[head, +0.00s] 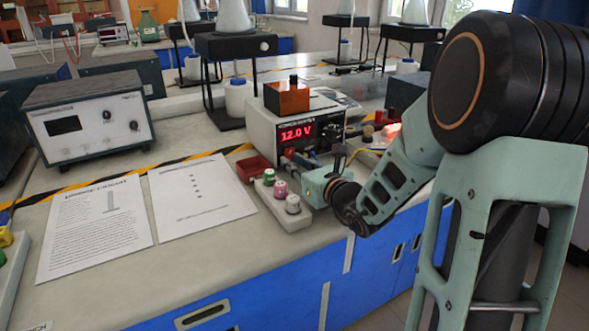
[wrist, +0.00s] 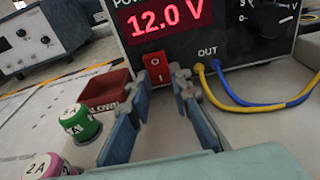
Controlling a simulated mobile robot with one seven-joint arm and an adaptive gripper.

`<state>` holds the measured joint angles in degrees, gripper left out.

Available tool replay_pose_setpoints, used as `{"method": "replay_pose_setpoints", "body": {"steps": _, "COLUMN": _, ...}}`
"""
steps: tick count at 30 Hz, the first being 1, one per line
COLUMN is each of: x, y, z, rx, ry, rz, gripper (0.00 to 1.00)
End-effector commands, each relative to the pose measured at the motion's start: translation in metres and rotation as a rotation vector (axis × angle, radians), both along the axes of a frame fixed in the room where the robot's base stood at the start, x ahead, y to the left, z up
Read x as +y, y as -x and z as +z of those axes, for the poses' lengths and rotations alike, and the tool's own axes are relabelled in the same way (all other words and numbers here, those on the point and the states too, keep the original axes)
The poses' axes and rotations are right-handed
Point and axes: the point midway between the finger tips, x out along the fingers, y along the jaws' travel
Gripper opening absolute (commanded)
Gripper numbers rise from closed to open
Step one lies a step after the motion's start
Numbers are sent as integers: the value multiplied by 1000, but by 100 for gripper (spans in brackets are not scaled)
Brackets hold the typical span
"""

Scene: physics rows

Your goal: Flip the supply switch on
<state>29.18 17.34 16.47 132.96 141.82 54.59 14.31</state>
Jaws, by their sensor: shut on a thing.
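The power supply (head: 262,135) is a white box with a black front on the bench. Its red display (wrist: 158,18) is lit and reads 12.0 V. The supply switch (wrist: 156,68) is a red rocker marked O and I, below the display in the wrist view. My gripper (wrist: 160,92) is at the front panel, its two blue-grey fingers on either side of the switch, shut on it at the fingertips. In the head view my gripper (head: 304,168) reaches the supply's lower front, and the switch is hard to make out there.
Blue and yellow cables (wrist: 245,100) plug in right of the switch. A small red tray (wrist: 104,92) lies to its left. Printed sheets (head: 200,195) lie left. An orange block (head: 287,98) sits on the supply.

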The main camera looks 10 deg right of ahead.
Motion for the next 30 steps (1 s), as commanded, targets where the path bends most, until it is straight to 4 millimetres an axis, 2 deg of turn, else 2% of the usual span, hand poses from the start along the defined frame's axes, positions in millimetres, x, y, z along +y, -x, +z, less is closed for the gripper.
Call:
{"method": "replay_pose_setpoints", "body": {"steps": 8, "x": 0, "y": 0, "z": 1, "rx": -3, "ry": -1, "rz": 0, "gripper": 0}}
{"method": "replay_pose_setpoints", "body": {"steps": 9, "x": 0, "y": 0, "z": 1, "rx": -3, "ry": -1, "rz": 0, "gripper": 22}}
{"method": "replay_pose_setpoints", "body": {"steps": 13, "x": 0, "y": 0, "z": 1, "rx": -2, "ry": -1, "rz": 0, "gripper": 36}}
{"method": "replay_pose_setpoints", "body": {"steps": 23, "x": -1, "y": 3, "z": 1, "rx": -1, "ry": 1, "rz": -1, "gripper": 36}}
{"method": "replay_pose_setpoints", "body": {"steps": 30, "x": -12, "y": 35, "z": 6, "rx": -1, "ry": 2, "rz": -3, "gripper": 36}}
